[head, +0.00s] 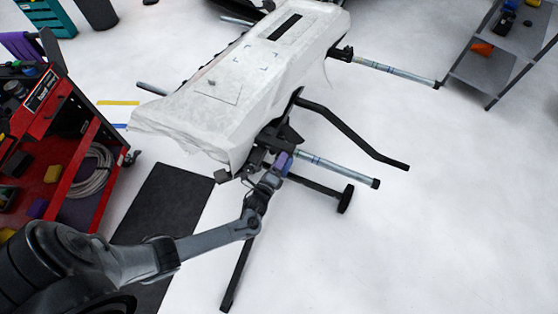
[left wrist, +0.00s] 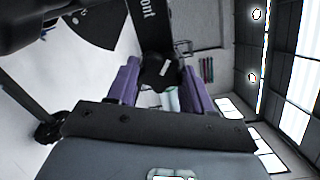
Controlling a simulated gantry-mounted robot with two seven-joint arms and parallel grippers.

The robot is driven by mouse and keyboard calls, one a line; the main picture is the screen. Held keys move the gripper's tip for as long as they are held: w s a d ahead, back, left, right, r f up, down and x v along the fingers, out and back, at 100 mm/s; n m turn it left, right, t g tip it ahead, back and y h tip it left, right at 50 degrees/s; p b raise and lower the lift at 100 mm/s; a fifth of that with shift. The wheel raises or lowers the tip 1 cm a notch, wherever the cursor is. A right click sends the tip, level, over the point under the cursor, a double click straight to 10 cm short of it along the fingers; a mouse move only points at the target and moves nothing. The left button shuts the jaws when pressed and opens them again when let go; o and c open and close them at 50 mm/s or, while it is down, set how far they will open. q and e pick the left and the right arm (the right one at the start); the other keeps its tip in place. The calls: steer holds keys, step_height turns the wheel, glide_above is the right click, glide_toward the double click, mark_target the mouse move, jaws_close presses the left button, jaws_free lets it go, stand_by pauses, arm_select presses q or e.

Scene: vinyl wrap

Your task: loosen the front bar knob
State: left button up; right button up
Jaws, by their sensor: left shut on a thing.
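The front bar knob (left wrist: 158,72) is a black knob below a dark part with white "front" lettering (left wrist: 146,18). In the left wrist view it sits between the two purple fingers of my left gripper (left wrist: 160,80). The gripper is shut on it. In the head view my left gripper (head: 282,163) is at the near end of the stand, beside the front bar (head: 335,168), and hides the knob. My right gripper is in neither view.
A bumper-like part under white wrap (head: 235,85) lies on the stand. A black bent arm (head: 350,132) sticks out right. A red tool cart (head: 75,150) stands left, a grey shelf (head: 510,60) at the upper right. The floor at right is clear.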

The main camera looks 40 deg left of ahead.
arm_select(q)
steer(key=n+p, duration=0.1)
steer(key=n, duration=2)
steer(key=shift+r, duration=0.1)
steer(key=shift+n, duration=0.4)
steer(key=o, duration=1)
steer(key=shift+a, duration=0.1)
steer(key=shift+o, duration=0.2)
